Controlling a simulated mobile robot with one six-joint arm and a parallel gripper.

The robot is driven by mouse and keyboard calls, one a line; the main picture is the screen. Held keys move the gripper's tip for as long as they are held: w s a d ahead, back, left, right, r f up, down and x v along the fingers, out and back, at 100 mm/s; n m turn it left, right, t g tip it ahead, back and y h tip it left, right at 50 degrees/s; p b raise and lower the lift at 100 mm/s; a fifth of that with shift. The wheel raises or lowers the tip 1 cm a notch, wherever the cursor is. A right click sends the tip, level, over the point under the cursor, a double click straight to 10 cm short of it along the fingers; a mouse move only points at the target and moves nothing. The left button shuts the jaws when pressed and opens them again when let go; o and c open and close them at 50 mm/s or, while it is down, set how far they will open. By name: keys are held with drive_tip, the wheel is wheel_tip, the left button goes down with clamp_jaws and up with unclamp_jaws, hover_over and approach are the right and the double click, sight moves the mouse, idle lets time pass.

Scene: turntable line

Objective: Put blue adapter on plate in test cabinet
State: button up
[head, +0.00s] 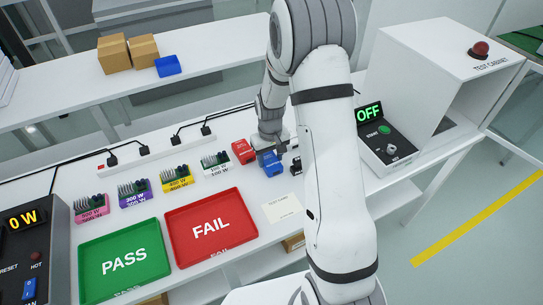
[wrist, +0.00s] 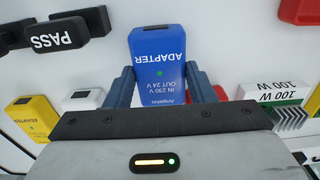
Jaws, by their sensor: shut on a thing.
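The blue adapter (wrist: 160,58) is between the two fingers of my gripper (wrist: 159,72) in the wrist view, its ADAPTER label facing the camera. The fingers are shut on its sides. In the head view the blue adapter (head: 272,166) is under my gripper (head: 270,151), beside the red adapter (head: 243,151). I cannot tell whether it touches the table.
A control box reading OFF (head: 384,140) stands at the cabinet's front. Several labelled load boards (head: 177,178) line the table, behind the green PASS tray (head: 95,251) and red FAIL tray (head: 240,238). A paper card (head: 281,208) lies nearby. The wrist view shows a yellow adapter (wrist: 30,112).

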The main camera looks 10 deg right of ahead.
drive_tip(key=shift+f, duration=0.2)
drive_tip(key=o, duration=1.1)
drive_tip(key=shift+r, duration=0.1)
